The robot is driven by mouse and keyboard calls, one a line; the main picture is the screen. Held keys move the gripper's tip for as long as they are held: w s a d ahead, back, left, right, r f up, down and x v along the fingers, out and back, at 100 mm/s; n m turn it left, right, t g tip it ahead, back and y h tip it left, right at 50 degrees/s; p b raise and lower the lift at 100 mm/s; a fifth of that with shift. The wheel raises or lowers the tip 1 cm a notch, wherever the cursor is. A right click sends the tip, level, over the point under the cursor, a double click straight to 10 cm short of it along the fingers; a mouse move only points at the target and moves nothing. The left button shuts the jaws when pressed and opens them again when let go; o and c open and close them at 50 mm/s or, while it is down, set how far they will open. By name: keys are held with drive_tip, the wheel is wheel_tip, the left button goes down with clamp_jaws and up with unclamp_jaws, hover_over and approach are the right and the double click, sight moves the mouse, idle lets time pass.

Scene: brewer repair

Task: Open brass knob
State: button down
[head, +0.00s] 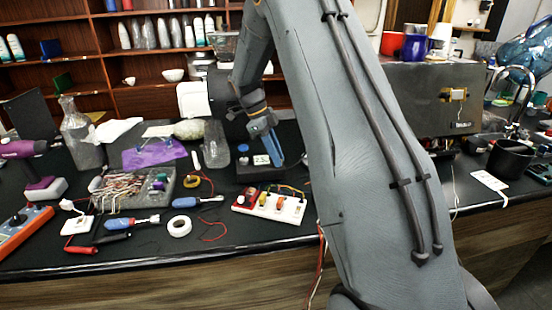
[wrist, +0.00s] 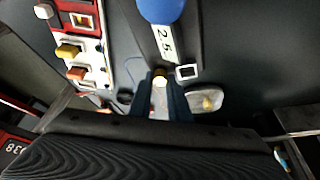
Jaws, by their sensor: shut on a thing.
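The brass knob (wrist: 160,83) shows in the wrist view as a small yellowish disc between my fingertips. My gripper (wrist: 161,92) is shut on it, with one dark blue finger on each side. In the head view my gripper (head: 276,160) points down at a low black box (head: 252,174) on the bench, and the brass knob is hidden there. In the wrist view a blue round knob (wrist: 160,8) and a white label reading "25" (wrist: 166,42) lie beyond the fingertips. How far the brass knob is turned cannot be told.
A red and white switch strip (head: 270,205) lies in front of the box. Tools, a tape roll (head: 179,226) and a parts tray (head: 130,192) crowd the bench to the left. A glass flask (head: 82,135) stands behind. My arm covers the middle of the head view.

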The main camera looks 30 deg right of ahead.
drive_tip(key=n+b, duration=0.1)
drive_tip(key=n, duration=0.1)
drive_tip(key=n+t+h+b, duration=0.1)
drive_tip(key=n, duration=0.1)
drive_tip(key=shift+s+t, duration=0.1)
drive_tip(key=shift+t, duration=0.2)
drive_tip(key=shift+s+r+n+t+b, duration=0.1)
drive_tip(key=shift+n+t+b, duration=0.6)
drive_tip(key=shift+n, duration=1.1)
drive_tip(key=c, duration=1.9)
unclamp_jaws()
drive_tip(key=shift+c, duration=0.2)
drive_tip(key=shift+a, duration=0.1)
